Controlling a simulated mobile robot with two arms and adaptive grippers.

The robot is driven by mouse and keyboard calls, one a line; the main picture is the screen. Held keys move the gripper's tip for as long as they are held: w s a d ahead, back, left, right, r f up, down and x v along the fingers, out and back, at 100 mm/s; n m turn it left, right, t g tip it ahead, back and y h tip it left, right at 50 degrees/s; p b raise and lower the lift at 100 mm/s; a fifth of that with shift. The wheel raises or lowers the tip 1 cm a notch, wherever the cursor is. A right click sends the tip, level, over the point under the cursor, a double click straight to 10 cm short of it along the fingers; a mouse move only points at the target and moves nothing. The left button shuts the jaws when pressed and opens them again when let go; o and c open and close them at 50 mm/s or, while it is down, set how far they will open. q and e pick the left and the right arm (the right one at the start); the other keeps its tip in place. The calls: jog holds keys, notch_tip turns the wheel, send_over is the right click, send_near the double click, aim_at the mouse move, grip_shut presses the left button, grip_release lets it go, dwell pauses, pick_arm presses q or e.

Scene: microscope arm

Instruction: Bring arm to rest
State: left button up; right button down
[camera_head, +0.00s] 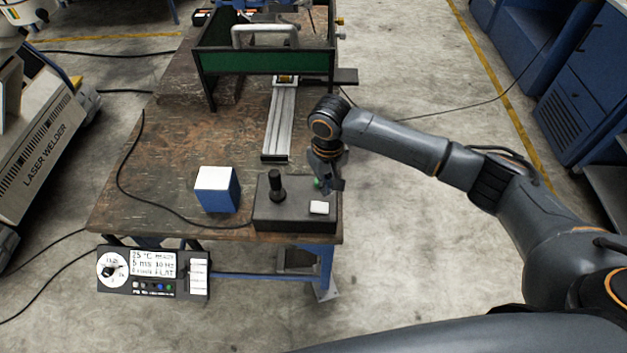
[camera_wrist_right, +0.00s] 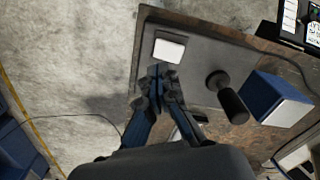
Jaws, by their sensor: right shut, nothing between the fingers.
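My right gripper (camera_head: 326,184) is shut and empty, pointing down over the right part of a dark control box (camera_head: 287,217) on the table. In the right wrist view its closed fingertips (camera_wrist_right: 160,76) are close to a white button (camera_wrist_right: 169,50) on the box. The white button (camera_head: 319,208) sits at the box's front right in the head view. A black joystick (camera_head: 275,186) stands upright on the box's left part. A small green spot (camera_head: 317,183) shows beside the fingers, partly hidden by them. I cannot tell whether the fingers touch the box. My left gripper is not in view.
A blue and white cube (camera_head: 217,189) stands left of the box. A metal rail (camera_head: 281,118) runs back to a green-sided frame (camera_head: 265,59) with a handle. A panel with a dial and display (camera_head: 153,272) hangs at the table's front. A black cable crosses the tabletop.

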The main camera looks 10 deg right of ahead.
jog(key=s+a+f+n+t+y, duration=0.2)
jog(key=s+a+f+y, duration=0.15)
jog(key=s+a, duration=0.8)
jog(key=s+d+r+m+t+h, duration=0.2)
jog(key=s+d+r+m+h, duration=0.1)
jog(key=s+d, duration=1.2)
notch_tip(320, 180, down, 33)
jog(key=d+g+b, duration=0.2)
jog(key=b, duration=0.3)
jog(key=s+d+f+g+b, duration=0.1)
jog(key=s+d+f+b, duration=0.2)
jog(key=s+f, duration=1.3)
notch_tip(320, 180, down, 3)
jog(key=shift+s+f+n+b, duration=0.1)
jog(key=shift+s+n+b, duration=0.25)
jog(key=shift+b, duration=0.25)
